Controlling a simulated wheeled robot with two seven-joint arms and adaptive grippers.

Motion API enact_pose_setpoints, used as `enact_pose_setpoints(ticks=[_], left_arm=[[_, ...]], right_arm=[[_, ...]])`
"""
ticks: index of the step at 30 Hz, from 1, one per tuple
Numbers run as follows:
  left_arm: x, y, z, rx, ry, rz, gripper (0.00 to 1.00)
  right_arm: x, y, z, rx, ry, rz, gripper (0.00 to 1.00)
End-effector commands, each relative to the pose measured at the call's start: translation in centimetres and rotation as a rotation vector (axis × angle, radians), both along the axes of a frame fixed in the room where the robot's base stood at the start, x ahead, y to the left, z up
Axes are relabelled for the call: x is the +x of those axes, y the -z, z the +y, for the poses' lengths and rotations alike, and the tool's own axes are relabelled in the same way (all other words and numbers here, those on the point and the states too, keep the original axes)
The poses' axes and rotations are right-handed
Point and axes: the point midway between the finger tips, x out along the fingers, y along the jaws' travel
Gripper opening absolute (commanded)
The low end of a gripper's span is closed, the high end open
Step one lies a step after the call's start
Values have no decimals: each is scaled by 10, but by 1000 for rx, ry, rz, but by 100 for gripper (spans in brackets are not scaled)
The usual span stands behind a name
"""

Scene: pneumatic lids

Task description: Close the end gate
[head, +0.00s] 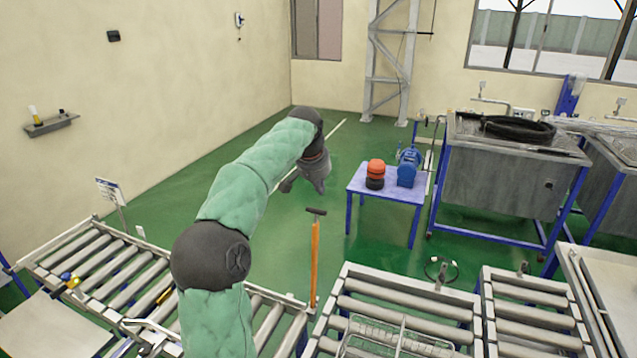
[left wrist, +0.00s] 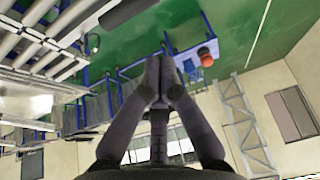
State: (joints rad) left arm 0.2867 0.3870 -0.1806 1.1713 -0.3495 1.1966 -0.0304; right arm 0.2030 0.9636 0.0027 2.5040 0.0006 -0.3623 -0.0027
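My left arm reaches across the head view in a green sleeve, and its dark left gripper (head: 318,180) hangs over the green floor beyond the roller conveyors. In the left wrist view the two fingers of this gripper (left wrist: 161,76) lie together, with nothing seen between them. An orange upright post with a black crossbar handle (head: 315,258) stands at the conveyor end, nearer than the gripper and apart from it. I cannot tell for sure whether this post belongs to the end gate. A dark bar (left wrist: 124,12) shows at the top of the left wrist view. My right gripper is not in view.
A left roller conveyor (head: 75,240) and a right roller conveyor (head: 400,300) run along the front, with a wire basket (head: 395,340) on the right one. A small blue-legged table (head: 390,187) and a metal sink bench (head: 500,180) stand beyond.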

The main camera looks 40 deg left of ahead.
Motion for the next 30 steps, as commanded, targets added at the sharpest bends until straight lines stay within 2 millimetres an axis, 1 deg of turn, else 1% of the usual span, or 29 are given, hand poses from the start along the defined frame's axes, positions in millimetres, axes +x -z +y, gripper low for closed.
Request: enact_pose_setpoints(ticks=[1, 9, 11, 15, 18, 23, 30], left_arm=[[4, 12, 2, -2, 0, 5, 0], [25, 56, 10, -1, 0, 4, 0], [16, 51, 7, 0, -1, -2, 0], [1, 48, 2, -1, 0, -1, 0], [-6, 46, -1, -1, 0, 0, 0], [-12, 46, -3, -1, 1, 1, 0], [-13, 45, -3, -1, 0, 1, 0]], right_arm=[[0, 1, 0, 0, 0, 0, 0], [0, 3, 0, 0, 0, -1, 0], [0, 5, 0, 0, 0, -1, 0], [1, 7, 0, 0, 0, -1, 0], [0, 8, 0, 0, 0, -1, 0], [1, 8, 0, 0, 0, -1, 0], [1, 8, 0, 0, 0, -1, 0]])
